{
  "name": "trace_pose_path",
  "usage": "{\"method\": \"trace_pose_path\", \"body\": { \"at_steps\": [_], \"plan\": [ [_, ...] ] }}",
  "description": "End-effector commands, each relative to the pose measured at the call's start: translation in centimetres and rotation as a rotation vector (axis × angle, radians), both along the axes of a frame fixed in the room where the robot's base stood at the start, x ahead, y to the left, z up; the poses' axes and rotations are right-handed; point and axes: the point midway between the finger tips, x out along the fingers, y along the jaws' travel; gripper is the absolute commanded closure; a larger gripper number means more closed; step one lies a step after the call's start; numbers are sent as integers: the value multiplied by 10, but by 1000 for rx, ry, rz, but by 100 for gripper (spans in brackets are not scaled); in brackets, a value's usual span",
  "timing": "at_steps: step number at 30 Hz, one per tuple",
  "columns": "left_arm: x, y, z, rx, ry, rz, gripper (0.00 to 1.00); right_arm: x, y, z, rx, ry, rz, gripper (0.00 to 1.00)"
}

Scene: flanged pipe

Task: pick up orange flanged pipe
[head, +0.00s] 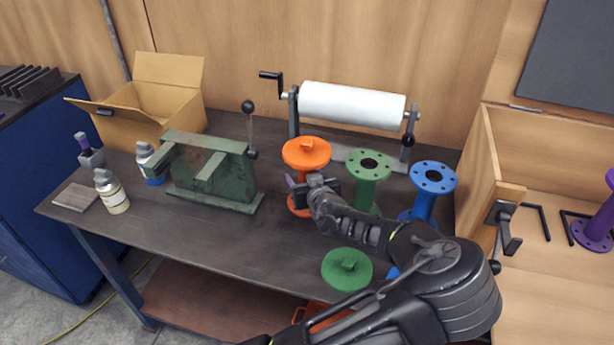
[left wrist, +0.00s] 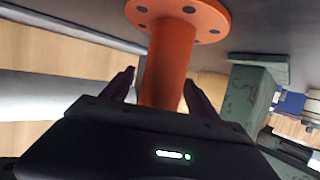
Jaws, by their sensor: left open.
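My left gripper (head: 303,186) is at the tube between the two flanges. In the left wrist view, my left gripper (left wrist: 160,92) has a finger on either side of the tube and does not look closed on it. The gripper hides part of the tube in the head view. My right gripper is not in view.
A green flanged pipe (head: 368,166) and a blue one (head: 432,178) stand close on the right. A green capped flange (head: 347,268) is in front. A white roll (head: 352,105) stands behind, a green vise-like fixture (head: 212,172) left. Bare bench (head: 240,240) lies front left.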

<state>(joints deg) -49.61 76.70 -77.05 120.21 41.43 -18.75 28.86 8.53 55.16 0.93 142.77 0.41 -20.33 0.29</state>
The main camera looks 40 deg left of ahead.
Motion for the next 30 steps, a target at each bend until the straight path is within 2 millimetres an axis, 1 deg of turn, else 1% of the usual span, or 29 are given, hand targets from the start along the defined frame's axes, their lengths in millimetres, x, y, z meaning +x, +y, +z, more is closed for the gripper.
{"method": "trace_pose_path", "body": {
  "at_steps": [3, 20, 23, 30],
  "plan": [
    [4, 6, -3, 0, 0, 1, 32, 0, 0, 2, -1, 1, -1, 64],
    [4, 6, -3, -1, -1, 0, 32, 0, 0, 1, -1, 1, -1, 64],
    [4, 6, -3, 0, 0, 0, 38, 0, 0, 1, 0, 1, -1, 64],
    [4, 6, -3, 0, 0, 0, 58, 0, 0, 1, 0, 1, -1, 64]
  ]
}}
